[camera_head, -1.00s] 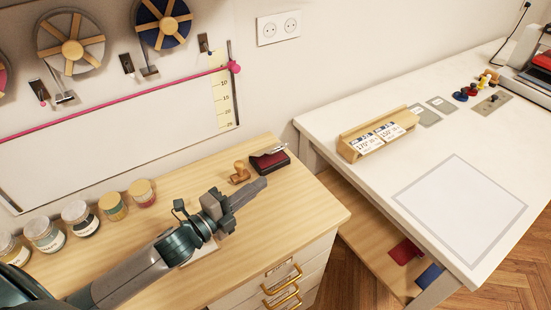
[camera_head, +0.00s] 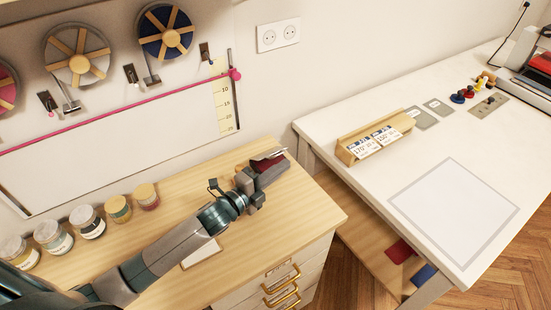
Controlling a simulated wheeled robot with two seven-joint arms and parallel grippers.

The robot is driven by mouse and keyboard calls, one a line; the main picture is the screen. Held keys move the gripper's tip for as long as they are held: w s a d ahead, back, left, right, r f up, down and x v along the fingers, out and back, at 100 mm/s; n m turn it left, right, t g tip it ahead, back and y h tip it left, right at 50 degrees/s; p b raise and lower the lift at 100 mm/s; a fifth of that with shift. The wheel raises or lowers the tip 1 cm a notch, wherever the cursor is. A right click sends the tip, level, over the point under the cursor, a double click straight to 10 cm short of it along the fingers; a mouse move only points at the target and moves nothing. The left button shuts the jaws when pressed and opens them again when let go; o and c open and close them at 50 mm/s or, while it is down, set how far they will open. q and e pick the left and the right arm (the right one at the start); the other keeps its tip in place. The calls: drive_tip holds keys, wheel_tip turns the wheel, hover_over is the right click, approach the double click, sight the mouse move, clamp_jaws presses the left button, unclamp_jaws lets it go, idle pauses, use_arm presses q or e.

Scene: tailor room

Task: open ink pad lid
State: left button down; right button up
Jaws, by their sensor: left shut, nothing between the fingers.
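The ink pad (camera_head: 265,162) lies near the back right of the wooden cabinet top. Its dark red part shows behind my gripper, with a thin pale edge (camera_head: 270,153) along the top that looks like a raised, tilted lid. My left gripper (camera_head: 279,170) is shut and empty, its fingers in front of the ink pad and overlapping it in the picture. I cannot tell whether they touch it. The gripper hides the pad's lower front. My right gripper is not in view.
Several jars (camera_head: 118,208) stand along the back left of the wooden top (camera_head: 310,217). A white card (camera_head: 202,253) lies under my arm. To the right, across a gap, a white table (camera_head: 375,190) holds a wooden card holder (camera_head: 375,135).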

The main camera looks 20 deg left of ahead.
sight(270, 153)
use_arm(q)
drive_tip(key=shift+w+a+p, duration=0.35)
drive_tip(key=shift+w+a, duration=0.4)
drive_tip(key=shift+a, duration=0.35)
drive_tip(key=shift+f, duration=0.1)
drive_tip(key=shift+w, duration=0.1)
